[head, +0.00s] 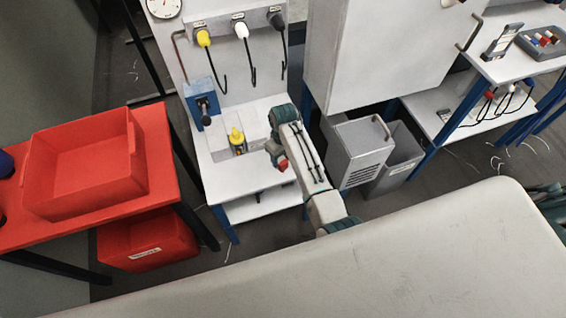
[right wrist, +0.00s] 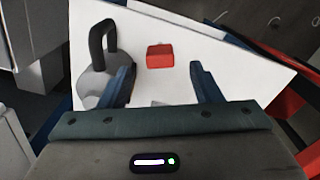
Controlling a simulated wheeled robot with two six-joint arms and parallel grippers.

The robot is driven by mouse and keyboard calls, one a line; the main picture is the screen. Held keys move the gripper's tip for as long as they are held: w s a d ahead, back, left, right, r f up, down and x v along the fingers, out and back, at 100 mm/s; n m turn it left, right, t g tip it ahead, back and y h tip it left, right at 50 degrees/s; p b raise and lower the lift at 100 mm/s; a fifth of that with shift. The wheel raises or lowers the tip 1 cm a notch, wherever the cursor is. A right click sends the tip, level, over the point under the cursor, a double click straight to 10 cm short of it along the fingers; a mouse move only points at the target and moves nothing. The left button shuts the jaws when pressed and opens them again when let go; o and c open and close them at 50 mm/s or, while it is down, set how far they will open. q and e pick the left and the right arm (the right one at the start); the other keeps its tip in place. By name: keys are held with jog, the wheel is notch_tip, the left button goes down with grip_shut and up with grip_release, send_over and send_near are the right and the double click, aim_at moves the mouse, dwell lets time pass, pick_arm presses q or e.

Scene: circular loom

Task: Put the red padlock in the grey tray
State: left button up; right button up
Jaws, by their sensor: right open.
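The red padlock appears as a small red block (right wrist: 160,56) lying on a white tabletop in the right wrist view; its shackle cannot be made out. In the head view a small red patch of it (head: 283,164) shows beside my right gripper (head: 277,155). My right gripper (right wrist: 160,82) is open, with the red block ahead of and between its fingers, apart from both. A grey tray (head: 556,51) holding small red and pale things stands on the bench at the far right of the head view. My left gripper is not in view.
A grey rounded object with a dark handle (right wrist: 92,82) is close to the left finger. A yellow item (head: 237,138) and a blue box (head: 201,103) stand on the white bench (head: 225,182). A grey cabinet (head: 360,150) is right of it; a red bin (head: 85,165) is left.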

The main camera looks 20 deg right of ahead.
aim_at(284, 163)
jog(key=shift+f+p, duration=0.5)
jog(key=shift+f, duration=3.5)
jog(key=c, duration=1.2)
jog(key=shift+o, duration=0.2)
jog(key=shift+r, duration=0.1)
